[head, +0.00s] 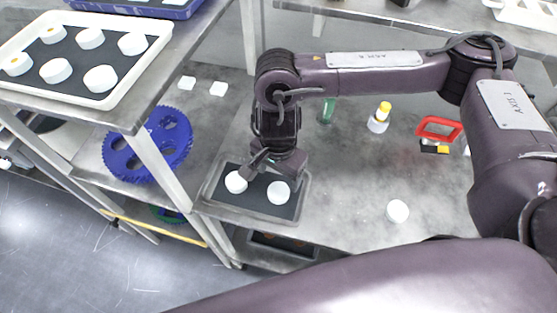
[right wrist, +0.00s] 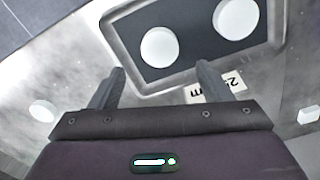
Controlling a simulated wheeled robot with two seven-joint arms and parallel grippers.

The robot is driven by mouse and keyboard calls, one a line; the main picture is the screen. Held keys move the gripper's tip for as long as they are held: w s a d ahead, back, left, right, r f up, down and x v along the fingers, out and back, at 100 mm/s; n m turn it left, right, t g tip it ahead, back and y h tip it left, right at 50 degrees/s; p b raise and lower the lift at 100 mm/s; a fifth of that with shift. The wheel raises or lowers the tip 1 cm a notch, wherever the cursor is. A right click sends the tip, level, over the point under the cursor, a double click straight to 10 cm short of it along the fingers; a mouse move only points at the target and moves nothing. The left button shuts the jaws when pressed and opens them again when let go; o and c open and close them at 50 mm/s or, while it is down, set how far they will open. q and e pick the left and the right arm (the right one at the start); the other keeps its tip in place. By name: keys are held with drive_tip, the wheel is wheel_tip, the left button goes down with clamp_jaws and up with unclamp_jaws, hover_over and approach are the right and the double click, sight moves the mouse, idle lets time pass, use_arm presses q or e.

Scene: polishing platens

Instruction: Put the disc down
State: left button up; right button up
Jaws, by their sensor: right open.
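My right gripper (head: 262,168) is over a small grey tray (head: 207,206) with a dark mat on the table. Two white discs lie flat on the mat, a left one (head: 236,182) and a right one (head: 278,192). In the right wrist view the fingers (right wrist: 160,68) are spread and nothing is between them. One white disc (right wrist: 160,47) lies on the mat just beyond the fingertips, apart from them; the other (right wrist: 236,18) lies farther right. A lone white disc (head: 397,211) rests on bare table to the right. My left gripper is not in view.
A white tray (head: 140,62) of several white discs stands on the higher shelf at left. A blue spoked wheel (head: 117,158) is below it. The table's front middle is bare.

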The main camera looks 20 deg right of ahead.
drive_tip(key=shift+r, duration=2.3)
